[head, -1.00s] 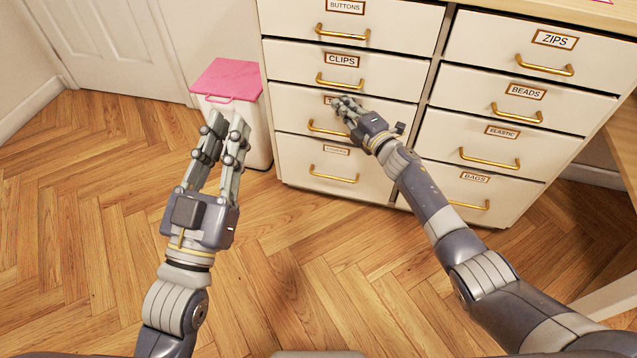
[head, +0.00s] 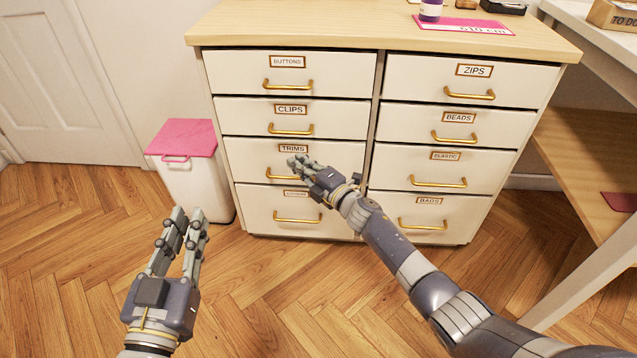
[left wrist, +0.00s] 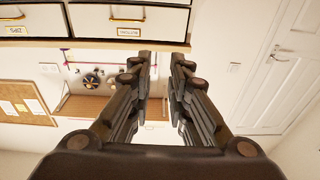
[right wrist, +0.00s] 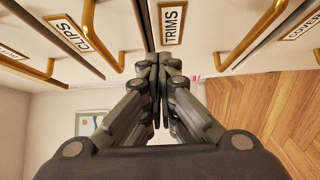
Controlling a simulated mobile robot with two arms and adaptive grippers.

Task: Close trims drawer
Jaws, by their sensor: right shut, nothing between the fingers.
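The trims drawer (head: 256,157) is the third one down in the cabinet's left column, with a TRIMS label and a brass handle. Its front looks flush or nearly flush with the drawers around it. My right gripper (head: 299,163) is shut and empty, its fingertips at the drawer front just below the label and beside the handle, partly hiding it. The right wrist view shows the TRIMS label (right wrist: 173,24) right beyond the fingertips; contact is hard to tell. My left gripper (head: 187,222) is open and empty, above the floor left of the cabinet.
The cabinet (head: 377,120) has two columns of drawers, all looking shut. A white bin with a pink lid (head: 182,138) stands left of it. A desk (head: 590,45) stands at the right. The wooden floor (head: 260,300) in front is clear.

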